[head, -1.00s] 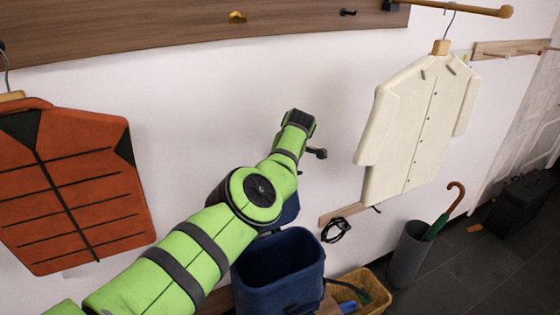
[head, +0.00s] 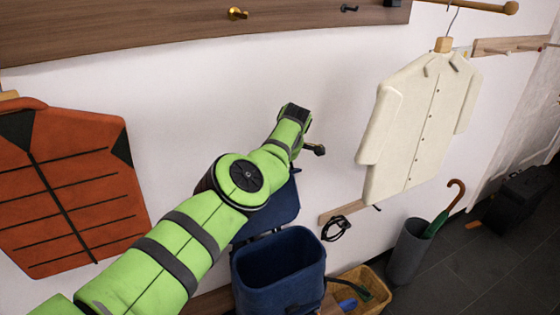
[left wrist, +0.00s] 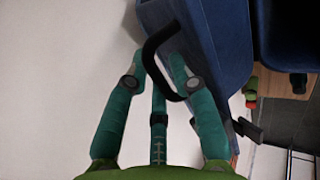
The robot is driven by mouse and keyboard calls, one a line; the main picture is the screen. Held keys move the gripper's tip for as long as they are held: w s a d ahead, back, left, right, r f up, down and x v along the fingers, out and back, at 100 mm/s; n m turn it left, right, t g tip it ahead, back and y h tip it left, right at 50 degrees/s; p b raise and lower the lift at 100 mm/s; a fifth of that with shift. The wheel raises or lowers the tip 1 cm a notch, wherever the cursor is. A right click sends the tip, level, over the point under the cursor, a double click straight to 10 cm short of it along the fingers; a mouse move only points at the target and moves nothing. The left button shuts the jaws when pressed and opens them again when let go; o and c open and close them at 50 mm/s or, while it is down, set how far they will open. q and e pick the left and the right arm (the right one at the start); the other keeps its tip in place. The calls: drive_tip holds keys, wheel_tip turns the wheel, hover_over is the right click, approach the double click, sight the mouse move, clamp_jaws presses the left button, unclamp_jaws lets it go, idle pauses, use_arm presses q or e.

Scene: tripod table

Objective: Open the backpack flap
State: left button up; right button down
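The blue backpack (head: 279,295) stands against the wall below my arm, its top opening exposed. Its blue flap (head: 268,212) stands raised behind the opening, partly covered by my green left arm. In the left wrist view the flap (left wrist: 217,45) is at the upper right, with a black loop handle (left wrist: 150,48) on its edge. My left gripper (left wrist: 156,60) has teal fingers apart at this loop. The right-hand finger appears to pass through it; firm contact cannot be told. My right gripper is not in view.
An orange vest (head: 75,190) hangs left and a cream coat (head: 425,125) right. A yellow basket (head: 372,304), a grey umbrella stand (head: 408,252) and a dark case (head: 522,200) stand to the right. The wall between the garments is mostly clear.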

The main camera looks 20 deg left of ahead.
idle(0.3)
use_arm(q)
drive_tip(key=shift+d+r, duration=0.1)
drive_tip(key=shift+r, duration=0.05)
drive_tip(key=shift+d+r, duration=0.2)
drive_tip(key=shift+r, duration=0.3)
drive_tip(key=shift+s+d+r, duration=0.25)
drive_tip(key=shift+s+r, duration=0.15)
drive_tip(key=shift+r, duration=0.15)
drive_tip(key=v, duration=0.9)
drive_tip(key=shift+s+r, duration=0.1)
drive_tip(key=shift+s, duration=0.1)
drive_tip(key=shift+a, duration=0.1)
